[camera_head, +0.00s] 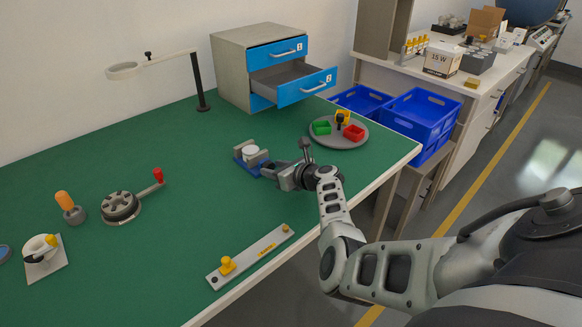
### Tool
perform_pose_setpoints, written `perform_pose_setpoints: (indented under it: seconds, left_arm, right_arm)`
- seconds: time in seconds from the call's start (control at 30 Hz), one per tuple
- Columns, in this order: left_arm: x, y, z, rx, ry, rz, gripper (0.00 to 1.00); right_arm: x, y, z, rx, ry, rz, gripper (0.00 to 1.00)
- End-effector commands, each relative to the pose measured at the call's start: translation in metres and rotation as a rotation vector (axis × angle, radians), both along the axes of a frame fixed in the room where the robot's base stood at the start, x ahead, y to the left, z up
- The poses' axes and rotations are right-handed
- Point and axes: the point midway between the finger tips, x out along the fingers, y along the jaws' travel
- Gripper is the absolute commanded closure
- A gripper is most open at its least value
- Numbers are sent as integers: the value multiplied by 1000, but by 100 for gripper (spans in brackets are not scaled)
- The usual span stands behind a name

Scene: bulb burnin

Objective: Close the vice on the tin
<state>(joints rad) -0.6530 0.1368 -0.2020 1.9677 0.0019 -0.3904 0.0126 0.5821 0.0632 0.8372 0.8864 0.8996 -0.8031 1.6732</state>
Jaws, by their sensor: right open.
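The vice (241,160) stands on the green bench top, with a blue base and grey jaws. A small white tin (250,151) sits between its jaws. Whether both jaws touch the tin is too small to tell. My right gripper (271,170) is at the right end of the vice, low over the bench. It is open, and its fingers are close to the vice's near right end. The gripper and wrist hide that end, so I cannot tell whether it touches the vice. My left gripper is not in view.
A round grey tray (338,142) with green, red and yellow bins lies right of the vice. A drawer cabinet (240,68) with its lower drawer open stands behind. A grey bar (250,256) with a yellow knob lies near the front edge.

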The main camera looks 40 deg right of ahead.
Motion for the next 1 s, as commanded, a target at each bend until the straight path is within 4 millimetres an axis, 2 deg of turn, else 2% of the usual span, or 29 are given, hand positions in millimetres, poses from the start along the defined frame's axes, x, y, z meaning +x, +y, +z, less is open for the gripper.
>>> perform_pose_setpoints:
  seconds: [0.13,0.3,0.63,0.8,1.0]
  left_arm:
    - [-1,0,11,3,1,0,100]
    - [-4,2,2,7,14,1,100]
    - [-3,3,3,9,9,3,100]
    - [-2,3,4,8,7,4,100]
    - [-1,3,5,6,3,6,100]
  right_arm:
    - [-21,-3,10,-2,2,-1,57]
    - [-52,-7,18,-4,2,-1,57]
    - [-117,-17,42,0,2,0,57]
    - [-136,-20,50,1,0,0,57]
    - [-143,-21,53,2,0,2,57]
